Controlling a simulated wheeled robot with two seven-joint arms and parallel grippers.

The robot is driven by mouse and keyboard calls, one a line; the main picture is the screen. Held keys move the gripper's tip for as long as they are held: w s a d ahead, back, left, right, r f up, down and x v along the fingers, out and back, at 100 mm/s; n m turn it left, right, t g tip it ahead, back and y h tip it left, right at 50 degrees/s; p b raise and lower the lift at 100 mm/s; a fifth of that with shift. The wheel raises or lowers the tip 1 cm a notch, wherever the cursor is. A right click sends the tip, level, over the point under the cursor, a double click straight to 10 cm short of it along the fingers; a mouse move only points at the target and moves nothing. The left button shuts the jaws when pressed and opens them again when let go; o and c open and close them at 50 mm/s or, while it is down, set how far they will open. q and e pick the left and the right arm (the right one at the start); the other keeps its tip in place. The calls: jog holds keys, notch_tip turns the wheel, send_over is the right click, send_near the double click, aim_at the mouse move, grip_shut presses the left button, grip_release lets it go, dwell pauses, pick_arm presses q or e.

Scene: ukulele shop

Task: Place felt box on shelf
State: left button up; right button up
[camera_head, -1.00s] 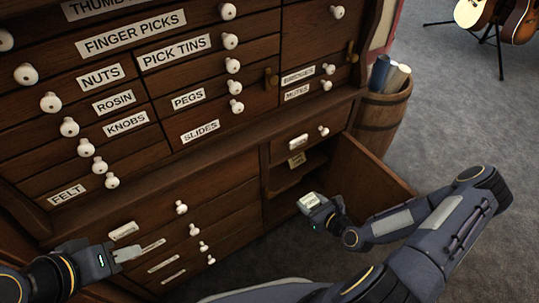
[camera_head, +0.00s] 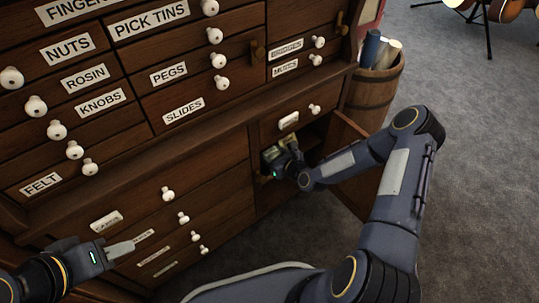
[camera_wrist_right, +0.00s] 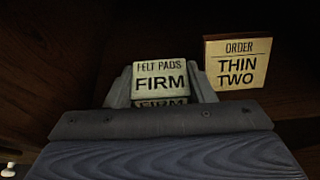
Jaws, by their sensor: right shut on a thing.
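The felt box (camera_wrist_right: 160,80) is a small pale block lettered "FELT PADS FIRM". My right gripper (camera_wrist_right: 160,88) is shut on it, one finger on each side. In the head view my right gripper (camera_head: 277,152) is inside the open cabinet compartment (camera_head: 275,195), where the box is mostly hidden. I cannot tell whether the box touches the shelf. A card (camera_wrist_right: 237,63) reading "ORDER THIN TWO" stands just right of the box in the wrist view. My left gripper (camera_head: 120,249) is in front of the lower left drawers, with its jaw gap unclear.
The cabinet door (camera_head: 345,185) stands open to the right, partly behind my right arm. Labelled drawers with white knobs, including the "FELT" drawer (camera_head: 60,180), fill the cabinet front. A wooden barrel (camera_head: 372,90) with rolls stands at the right.

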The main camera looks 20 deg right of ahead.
jog(key=shift+b+x, duration=0.55)
jog(key=shift+x, duration=0.65)
jog(key=shift+s+f, duration=0.1)
jog(key=shift+f, duration=0.2)
jog(key=shift+f, duration=0.15)
jog(key=o, duration=0.8)
jog(key=shift+c, duration=0.2)
